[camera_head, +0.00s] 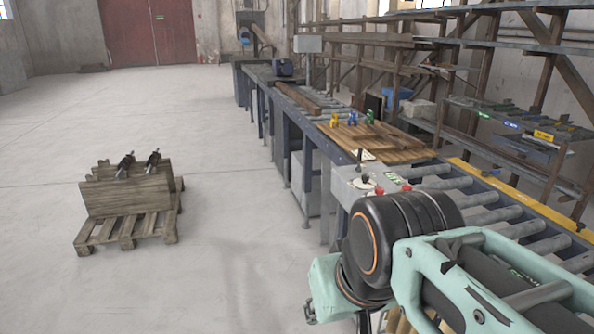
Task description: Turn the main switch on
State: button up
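A light grey control box (345,184) stands at the near end of the wooden worktop. On its top are a black lever (360,158), a dark knob on a pale round plate (365,182) and red buttons (379,191). I cannot tell which of these controls is the main switch, or how it is set. My arm, with a black joint and mint-green links, covers the lower right and hides the area just in front of the box. The fingers of my gripper do not show.
A roller conveyor (480,197) runs to the right of the box. Yellow, blue and green figures (353,119) stand on the worktop (395,146). Wooden shelving stands behind. A pallet (130,226) with a wooden crate is on the left; the floor (235,195) between is clear.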

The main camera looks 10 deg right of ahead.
aim_at(379, 191)
jog(key=i+z, duration=0.4)
jog(key=i+j+z, duration=0.15)
jog(key=i+z, duration=0.25)
jog(key=i, duration=0.15)
